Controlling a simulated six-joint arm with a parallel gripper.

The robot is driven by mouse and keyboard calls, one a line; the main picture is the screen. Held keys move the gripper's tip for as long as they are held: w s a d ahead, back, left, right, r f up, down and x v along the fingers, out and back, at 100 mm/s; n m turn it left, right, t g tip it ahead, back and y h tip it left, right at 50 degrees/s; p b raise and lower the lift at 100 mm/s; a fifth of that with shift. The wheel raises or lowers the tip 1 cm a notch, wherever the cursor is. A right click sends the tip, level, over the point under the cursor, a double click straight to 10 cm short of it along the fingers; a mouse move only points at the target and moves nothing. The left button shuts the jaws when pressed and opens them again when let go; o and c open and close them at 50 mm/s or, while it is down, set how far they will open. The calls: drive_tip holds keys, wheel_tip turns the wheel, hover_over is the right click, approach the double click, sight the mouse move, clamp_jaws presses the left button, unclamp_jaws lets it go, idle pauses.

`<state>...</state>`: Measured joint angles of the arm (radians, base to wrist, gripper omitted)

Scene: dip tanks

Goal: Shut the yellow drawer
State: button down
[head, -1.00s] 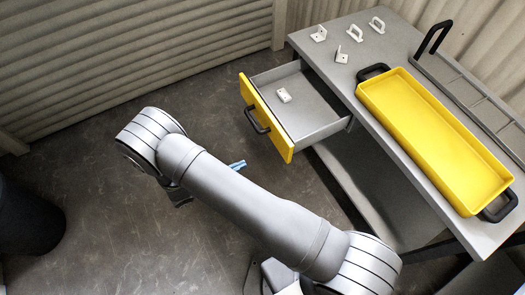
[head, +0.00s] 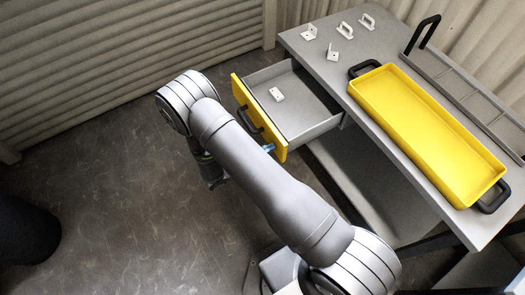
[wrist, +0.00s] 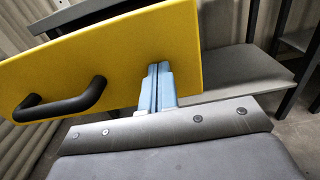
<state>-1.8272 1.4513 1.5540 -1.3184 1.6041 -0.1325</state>
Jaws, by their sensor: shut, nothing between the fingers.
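The yellow drawer (head: 241,99) stands pulled out from the left side of the grey table. Its yellow front with a black handle (head: 249,120) faces left, and a small white bracket (head: 276,94) lies inside. In the wrist view the yellow front (wrist: 128,55) fills the upper left, with the black handle (wrist: 60,105) to the left of my gripper. My gripper (wrist: 160,70) is shut and empty, its blue fingers upright before the right part of the front. Whether the tips touch it I cannot tell. In the head view only a bit of blue fingertip (head: 269,148) shows past my arm.
On the grey table (head: 321,66) lie several white brackets (head: 345,30) and a long yellow tray (head: 425,130) with black handles. A grey rack (head: 465,95) runs along the far edge. A dark cylinder (head: 25,225) stands at left; floor between is clear.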

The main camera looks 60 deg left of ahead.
drive_tip(key=shift+w, duration=0.1)
approach(327, 118)
drive_tip(key=w+r, duration=0.1)
drive_tip(key=w, duration=0.1)
drive_tip(key=w+d+r, duration=0.1)
drive_tip(key=w, duration=0.1)
drive_tip(key=w+d+r, duration=0.1)
drive_tip(key=w, duration=0.1)
drive_tip(key=shift+w+r, duration=0.3)
drive_tip(key=shift+r, duration=0.05)
drive_tip(key=shift+w+a+r, duration=0.1)
drive_tip(key=shift+w, duration=0.65)
drive_tip(key=shift+a, duration=0.1)
drive_tip(key=s, duration=1.4)
drive_tip(key=shift+s, duration=0.35)
drive_tip(key=w, duration=1.3)
drive_tip(key=shift+w, duration=0.55)
